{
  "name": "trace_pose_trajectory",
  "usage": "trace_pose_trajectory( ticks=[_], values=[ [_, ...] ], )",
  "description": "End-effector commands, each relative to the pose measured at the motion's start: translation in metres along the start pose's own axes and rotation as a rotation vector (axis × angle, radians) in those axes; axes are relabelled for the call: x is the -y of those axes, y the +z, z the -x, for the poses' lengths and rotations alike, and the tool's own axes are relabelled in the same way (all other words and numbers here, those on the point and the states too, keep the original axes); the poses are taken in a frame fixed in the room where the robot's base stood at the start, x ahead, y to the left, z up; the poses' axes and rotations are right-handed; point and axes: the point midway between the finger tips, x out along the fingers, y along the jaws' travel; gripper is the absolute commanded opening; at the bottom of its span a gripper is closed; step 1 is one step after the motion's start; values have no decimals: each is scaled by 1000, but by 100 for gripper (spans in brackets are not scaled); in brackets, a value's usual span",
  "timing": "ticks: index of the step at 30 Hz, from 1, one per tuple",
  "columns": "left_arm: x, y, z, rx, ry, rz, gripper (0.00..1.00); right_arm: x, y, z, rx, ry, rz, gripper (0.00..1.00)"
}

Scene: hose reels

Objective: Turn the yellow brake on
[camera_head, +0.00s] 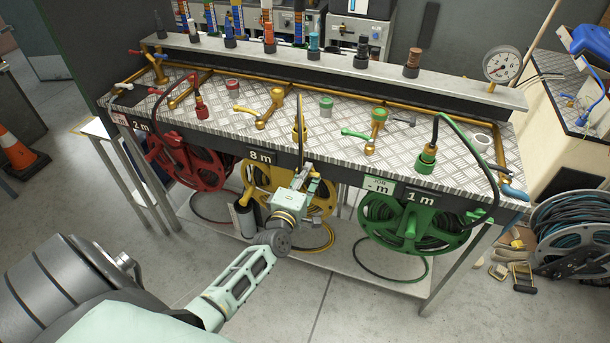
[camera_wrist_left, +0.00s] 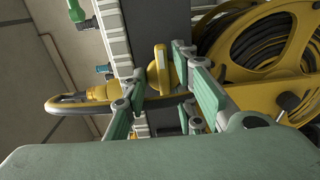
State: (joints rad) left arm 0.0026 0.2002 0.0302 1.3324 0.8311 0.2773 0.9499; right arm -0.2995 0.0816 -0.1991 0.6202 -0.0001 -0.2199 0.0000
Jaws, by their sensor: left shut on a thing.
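The yellow reel (camera_head: 262,180) hangs under the bench below the "8 m" label. My left gripper (camera_head: 309,180) is in front of its upper right part, just below the bench edge. In the left wrist view my left gripper (camera_wrist_left: 160,75) has its two fingers closed around a yellow, rounded knob-like part beside the reel, which appears to be the yellow brake (camera_wrist_left: 158,68). The fingers hide part of it, and its on or off position cannot be told. The yellow reel (camera_wrist_left: 245,35) with its dark hose fills the right of that view. My right gripper is not in view.
A red reel (camera_head: 185,160) hangs to the left and a green reel (camera_head: 415,225) to the right. Valves and hose fittings stand on the checkered bench top (camera_head: 225,115). A lower shelf (camera_head: 345,262) lies beneath the reels. The floor in front is clear.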

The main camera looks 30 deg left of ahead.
Motion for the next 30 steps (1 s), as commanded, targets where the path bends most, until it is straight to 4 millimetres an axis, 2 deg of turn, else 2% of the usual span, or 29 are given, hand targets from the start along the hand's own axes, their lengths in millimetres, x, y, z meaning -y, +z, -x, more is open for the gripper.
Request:
trace_pose_trajectory(
  ticks=[1, 10, 11, 16, 26, 30],
  values=[
    [-4, 5, -1, 7, 6, -4, 0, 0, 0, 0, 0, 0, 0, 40],
    [-2, 6, -1, 10, 4, -3, 0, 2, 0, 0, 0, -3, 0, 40],
    [-2, 6, -1, 10, 4, -3, 26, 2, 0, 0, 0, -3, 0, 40],
    [-2, 6, 0, 9, 3, -2, 41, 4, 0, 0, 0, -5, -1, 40],
    [0, 3, 2, 5, -1, -2, 42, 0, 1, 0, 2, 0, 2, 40],
    [2, 3, 15, 5, -3, -1, 42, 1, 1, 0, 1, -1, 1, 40]
  ],
)
